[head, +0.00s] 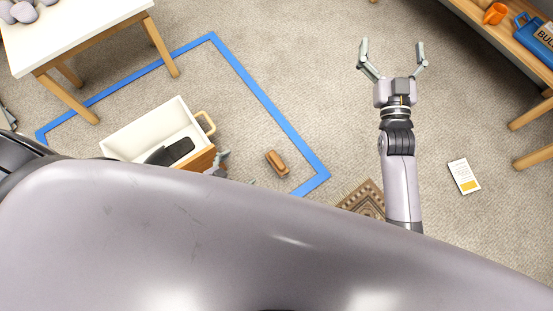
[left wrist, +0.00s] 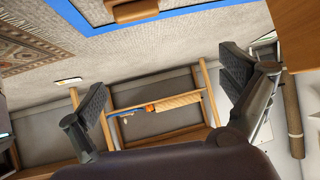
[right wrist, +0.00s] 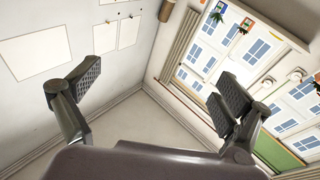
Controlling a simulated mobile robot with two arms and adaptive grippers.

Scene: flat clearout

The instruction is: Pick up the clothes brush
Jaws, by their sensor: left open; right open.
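The clothes brush appears to be the small brown block (head: 277,163) lying on the carpet inside the blue tape outline in the head view. A brown object (left wrist: 133,10) at the top edge of the left wrist view, beside blue tape, looks like the same brush, partly cut off. My left gripper (head: 237,169) is just left of the brush, mostly hidden behind my own body; its fingers are apart and empty in the left wrist view (left wrist: 165,85). My right gripper (head: 391,48) is open and empty, up and right of the brush.
A white drawer-like box (head: 150,122) with dark items stands left of the brush. Blue tape (head: 267,97) marks the floor. A white table (head: 85,38) is upper left, a wooden shelf (head: 510,45) upper right. A patterned rug (head: 362,198) and a card (head: 464,176) lie right.

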